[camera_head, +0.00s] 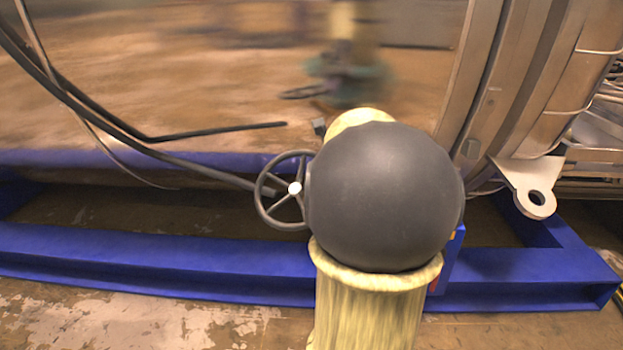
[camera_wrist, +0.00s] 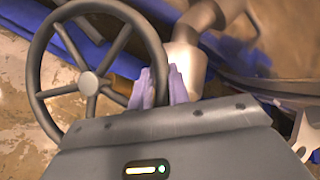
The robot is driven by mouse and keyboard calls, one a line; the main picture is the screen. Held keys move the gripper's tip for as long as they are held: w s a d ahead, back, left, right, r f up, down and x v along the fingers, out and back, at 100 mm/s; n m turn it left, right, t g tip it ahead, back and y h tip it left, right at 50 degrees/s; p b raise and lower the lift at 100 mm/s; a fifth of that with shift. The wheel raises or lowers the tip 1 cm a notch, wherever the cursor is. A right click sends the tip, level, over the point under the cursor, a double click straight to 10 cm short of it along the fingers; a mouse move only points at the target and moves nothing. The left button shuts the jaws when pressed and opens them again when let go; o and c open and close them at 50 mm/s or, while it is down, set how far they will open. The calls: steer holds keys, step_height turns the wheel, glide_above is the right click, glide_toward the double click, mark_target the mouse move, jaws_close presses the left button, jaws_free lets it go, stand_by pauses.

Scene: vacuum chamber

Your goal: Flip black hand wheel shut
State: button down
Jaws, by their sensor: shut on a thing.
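The black hand wheel (camera_head: 294,188) has a round rim, several spokes and a pale hub, and stands left of my arm's dark round joint in the head view. It fills the upper left of the wrist view (camera_wrist: 88,82). My gripper (camera_wrist: 160,86) has pale purple fingers at the right side of the wheel's rim. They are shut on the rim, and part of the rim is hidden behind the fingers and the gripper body. In the head view my own arm hides the gripper.
A blue steel frame (camera_head: 150,257) runs low across the head view. A large metal chamber flange (camera_head: 520,80) with a bracket (camera_head: 533,190) stands at the right. Dark pipes or cables (camera_head: 75,100) reach in from the left, near the wheel. Bare worn floor (camera_head: 130,325) lies in front.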

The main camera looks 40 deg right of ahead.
steer(key=shift+s+f+m+h+b, duration=0.4)
steer(key=shift+s+m+h+b, duration=0.2)
steer(key=shift+s+m+b, duration=0.35)
steer(key=shift+w+f, duration=0.1)
steer(key=c, duration=1.4)
jaws_free()
steer(key=shift+w+a, duration=0.1)
